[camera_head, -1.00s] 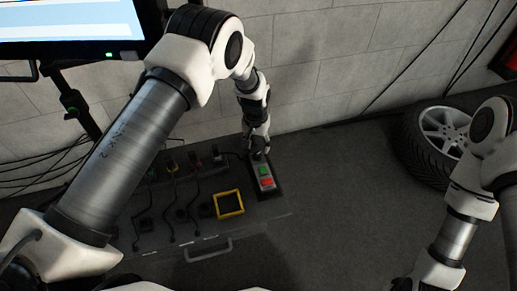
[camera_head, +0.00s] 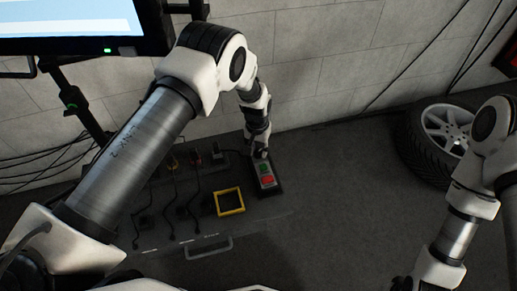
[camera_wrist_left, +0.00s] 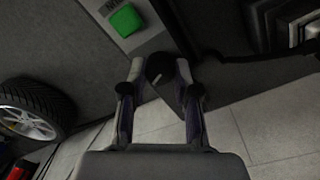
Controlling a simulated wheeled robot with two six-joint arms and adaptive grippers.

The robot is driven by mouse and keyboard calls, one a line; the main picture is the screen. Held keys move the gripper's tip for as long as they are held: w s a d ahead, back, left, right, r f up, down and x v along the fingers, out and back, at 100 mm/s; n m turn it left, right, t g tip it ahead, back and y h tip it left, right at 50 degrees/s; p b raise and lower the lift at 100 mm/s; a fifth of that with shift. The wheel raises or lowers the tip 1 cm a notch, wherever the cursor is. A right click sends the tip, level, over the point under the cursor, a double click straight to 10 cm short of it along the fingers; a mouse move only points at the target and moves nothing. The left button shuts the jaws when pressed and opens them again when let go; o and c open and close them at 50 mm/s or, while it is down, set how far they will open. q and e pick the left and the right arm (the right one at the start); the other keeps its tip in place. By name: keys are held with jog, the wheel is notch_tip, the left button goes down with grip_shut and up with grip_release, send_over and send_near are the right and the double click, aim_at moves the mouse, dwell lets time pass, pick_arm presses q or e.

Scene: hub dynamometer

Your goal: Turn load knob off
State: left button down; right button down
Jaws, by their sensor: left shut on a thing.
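The load knob (camera_wrist_left: 160,70) is a dark round knob with a pale pointer line, seen in the left wrist view. It sits at the end of a grey control panel (camera_head: 265,173), beside a green button (camera_wrist_left: 126,20). My left gripper (camera_wrist_left: 156,80) is shut on the knob, one finger on each side. In the head view my left gripper (camera_head: 260,153) is over the far end of the panel and hides the knob. A red button (camera_head: 268,181) is at the panel's near end. My right arm enters at the right; its fingers are largely out of the picture.
A yellow square frame (camera_head: 229,202) and several cables lie on the dark unit (camera_head: 190,225) left of the panel. A wheel with a tyre (camera_head: 437,140) stands at the right by the wall. A monitor (camera_head: 80,25) is at the upper left. Floor right of the panel is clear.

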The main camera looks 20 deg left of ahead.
pick_arm(q)
jog(key=n+b, duration=0.1)
jog(key=n, duration=0.5)
jog(key=shift+n, duration=0.4)
jog(key=n+b, duration=0.1)
jog(key=n, duration=0.2)
jog(key=shift+s+n, duration=0.1)
jog(key=shift+n, duration=0.2)
jog(key=n, duration=0.3)
jog(key=shift+f+n+b, duration=0.1)
jog(key=shift+n+b, duration=0.2)
jog(key=shift+b, duration=0.05)
jog(key=n+b, duration=0.1)
jog(key=n, duration=0.5)
jog(key=shift+b, duration=0.3)
jog(key=n+b, duration=0.1)
jog(key=n, duration=0.5)
jog(key=shift+n, duration=0.4)
jog(key=c, duration=0.9)
grip_release()
jog(key=shift+o, duration=0.2)
